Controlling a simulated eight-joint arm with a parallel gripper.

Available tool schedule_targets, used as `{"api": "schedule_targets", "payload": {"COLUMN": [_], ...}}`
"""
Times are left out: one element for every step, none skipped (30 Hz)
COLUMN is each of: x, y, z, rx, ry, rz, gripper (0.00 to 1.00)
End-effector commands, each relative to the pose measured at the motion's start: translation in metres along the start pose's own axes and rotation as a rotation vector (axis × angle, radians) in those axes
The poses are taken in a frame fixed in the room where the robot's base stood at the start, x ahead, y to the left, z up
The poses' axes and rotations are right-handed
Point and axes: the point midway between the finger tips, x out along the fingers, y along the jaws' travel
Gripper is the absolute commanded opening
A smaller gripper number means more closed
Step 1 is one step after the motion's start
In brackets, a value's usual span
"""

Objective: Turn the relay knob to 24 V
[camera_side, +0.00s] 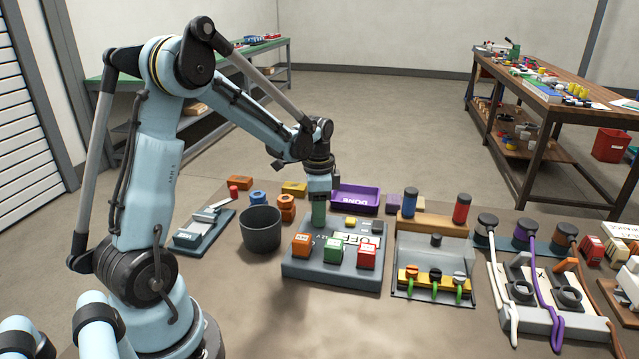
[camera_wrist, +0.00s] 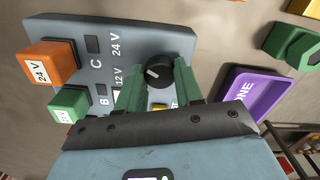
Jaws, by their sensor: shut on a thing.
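The relay knob (camera_wrist: 158,71) is black and round with a white pointer mark, seen on the grey panel (camera_wrist: 170,40) in the wrist view. The mark lies toward the knob's left side; its exact setting is hard to read. Printed labels "24 V" (camera_wrist: 115,43) and "12 V" (camera_wrist: 118,77) stand left of the knob. My gripper (camera_wrist: 158,78) has its green fingers on either side of the knob and is shut on it. In the side view my gripper (camera_side: 319,213) points down at the panel's back edge and hides the knob.
Orange (camera_side: 302,245), green (camera_side: 333,250) and red (camera_side: 367,254) blocks sit on the panel. A purple DONE tray (camera_side: 357,198) stands behind it, a dark bucket (camera_side: 261,232) to its left. A fixture with green wires (camera_side: 435,277) is close on the right.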

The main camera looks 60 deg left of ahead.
Motion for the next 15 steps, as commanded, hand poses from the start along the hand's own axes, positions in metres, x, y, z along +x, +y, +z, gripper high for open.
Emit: {"api": "schedule_targets", "payload": {"x": [-0.0005, -0.0005, -0.0005, -0.0005, -0.0005, -0.0005, -0.0005, -0.0005, -0.0005, -0.0005, -0.0005, -0.0005, -0.0005, -0.0005, -0.0005], "y": [0.0, 0.0, 0.0, 0.0, 0.0, 0.0, 0.0, 0.0, 0.0, 0.0, 0.0, 0.0, 0.0, 0.0, 0.0001], "z": [0.0, 0.0, 0.0, 0.0, 0.0, 0.0, 0.0, 0.0, 0.0, 0.0, 0.0, 0.0, 0.0, 0.0, 0.0], "rx": [0.015, 0.022, 0.032, 0.038, 0.042, 0.047, 0.05, 0.052, 0.055, 0.056, 0.057, 0.057, 0.057, 0.057, 0.057], "ry": [0.0, 0.0, 0.0, 0.0, 0.0, 0.0, 0.0, 0.0, 0.0, 0.0, 0.0, 0.0, 0.0, 0.0, 0.0], "rz": [0.0, 0.0, 0.0, 0.0, 0.0, 0.0, 0.0, 0.0, 0.0, 0.0, 0.0, 0.0, 0.0, 0.0, 0.0], "gripper": [0.05, 0.05, 0.05, 0.05, 0.05, 0.05, 0.05, 0.05, 0.05, 0.05, 0.05, 0.05, 0.05, 0.05, 0.05]}}
